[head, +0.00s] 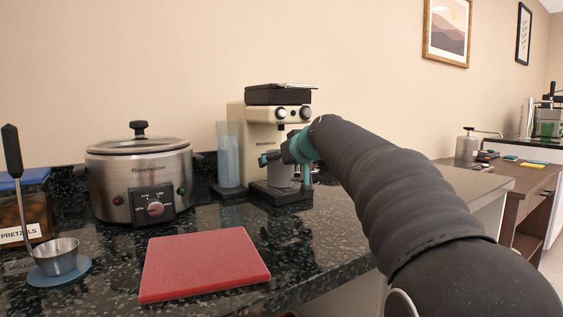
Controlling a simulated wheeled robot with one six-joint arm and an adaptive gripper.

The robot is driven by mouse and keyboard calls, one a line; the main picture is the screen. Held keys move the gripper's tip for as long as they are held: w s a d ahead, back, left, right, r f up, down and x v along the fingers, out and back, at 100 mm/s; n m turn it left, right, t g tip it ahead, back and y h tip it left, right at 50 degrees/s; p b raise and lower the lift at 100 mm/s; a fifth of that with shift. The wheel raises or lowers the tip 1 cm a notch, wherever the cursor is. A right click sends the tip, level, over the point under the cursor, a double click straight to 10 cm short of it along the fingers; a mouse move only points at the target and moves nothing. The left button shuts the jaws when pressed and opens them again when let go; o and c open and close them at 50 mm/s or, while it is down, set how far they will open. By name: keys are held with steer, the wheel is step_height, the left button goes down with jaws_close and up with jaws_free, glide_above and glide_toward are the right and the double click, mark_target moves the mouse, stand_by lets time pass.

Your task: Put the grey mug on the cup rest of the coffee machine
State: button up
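The cream and black coffee machine (261,128) stands at the back middle of the counter. Its black cup rest (279,196) is low at the front. A grey rounded shape, which looks like the grey mug (279,177), is under the machine's head, at or just above the cup rest; I cannot tell whether it touches. My gripper (295,173), with teal parts, is at the machine's front right, close beside the mug. My arm and the small view hide its fingertips, so whether it grips the mug is unclear.
A steel slow cooker (113,178) stands left of the machine. A red board (204,263) lies in front. My arm covers the right side.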

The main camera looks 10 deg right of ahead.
steer(key=shift+r, duration=0.25)
steer(key=b+v, duration=0.1)
steer(key=v, duration=1.1)
